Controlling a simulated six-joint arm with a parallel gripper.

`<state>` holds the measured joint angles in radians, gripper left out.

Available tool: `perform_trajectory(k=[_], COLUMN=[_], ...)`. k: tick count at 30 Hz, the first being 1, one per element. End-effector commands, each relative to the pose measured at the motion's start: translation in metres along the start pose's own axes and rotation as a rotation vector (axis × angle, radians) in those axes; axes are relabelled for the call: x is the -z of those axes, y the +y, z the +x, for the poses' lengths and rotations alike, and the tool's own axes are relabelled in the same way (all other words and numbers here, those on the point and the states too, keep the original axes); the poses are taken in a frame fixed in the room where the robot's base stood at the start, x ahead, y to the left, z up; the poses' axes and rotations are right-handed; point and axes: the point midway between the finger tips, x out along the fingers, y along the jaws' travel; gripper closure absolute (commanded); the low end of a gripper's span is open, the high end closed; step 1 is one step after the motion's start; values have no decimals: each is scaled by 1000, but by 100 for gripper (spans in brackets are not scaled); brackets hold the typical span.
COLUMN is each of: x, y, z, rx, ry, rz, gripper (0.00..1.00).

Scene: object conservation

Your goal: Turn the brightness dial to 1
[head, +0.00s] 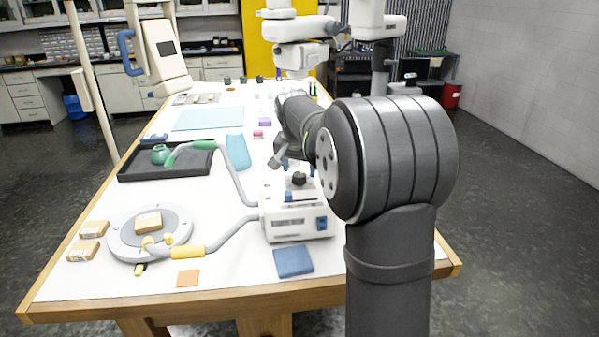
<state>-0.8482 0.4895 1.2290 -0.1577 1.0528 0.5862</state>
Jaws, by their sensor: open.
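A white light-source box (283,222) stands near the front middle of the table, with two grey gooseneck arms leaving its left side. A black dial (299,179) sits on its top. Any number marks on the dial are too small to read. I cannot tell whether the fingers touch the dial. My arm hides part of the box's right side and the gripper's body.
A green-tipped gooseneck (185,150) curves over a black tray (140,170). A dark blue pad (293,262) and orange square (187,278) lie in front.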

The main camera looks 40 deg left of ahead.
Motion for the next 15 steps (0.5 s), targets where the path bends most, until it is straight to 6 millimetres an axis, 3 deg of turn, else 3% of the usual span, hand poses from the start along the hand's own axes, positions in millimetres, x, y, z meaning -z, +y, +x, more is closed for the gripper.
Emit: perform_trajectory(k=[6, 15], x=[0, 0], y=[0, 0], z=[20, 23], rx=[-1, 0], ry=[-1, 0], rz=[0, 0], gripper=[42, 42])
